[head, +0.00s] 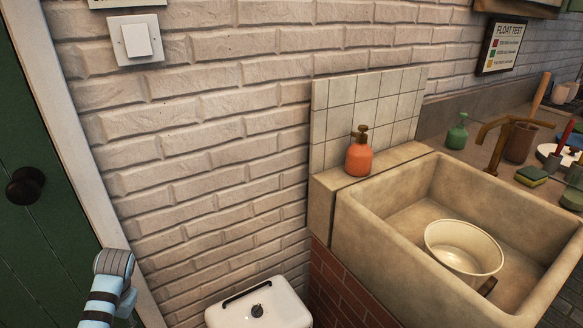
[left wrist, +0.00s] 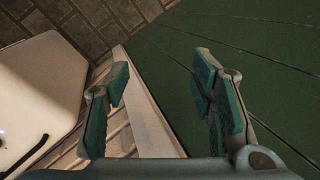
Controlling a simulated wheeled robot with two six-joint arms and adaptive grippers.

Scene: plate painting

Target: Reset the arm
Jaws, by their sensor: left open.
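My left arm shows at the lower left of the head view, a light blue and grey link; its gripper is not visible there. In the left wrist view my left gripper (left wrist: 161,88) is open, its two green-padded fingers wide apart with nothing between them. Behind the fingers are the white door frame (left wrist: 148,125) and the green door (left wrist: 262,62). My right arm and right gripper are not in view.
A stone sink (head: 352,252) holding a cream pot (head: 445,240) stands at the right. An orange soap bottle (head: 359,158) stands on its ledge. A white lidded bin (head: 283,310) is at the bottom centre. A dark door knob (head: 25,186) is at the left.

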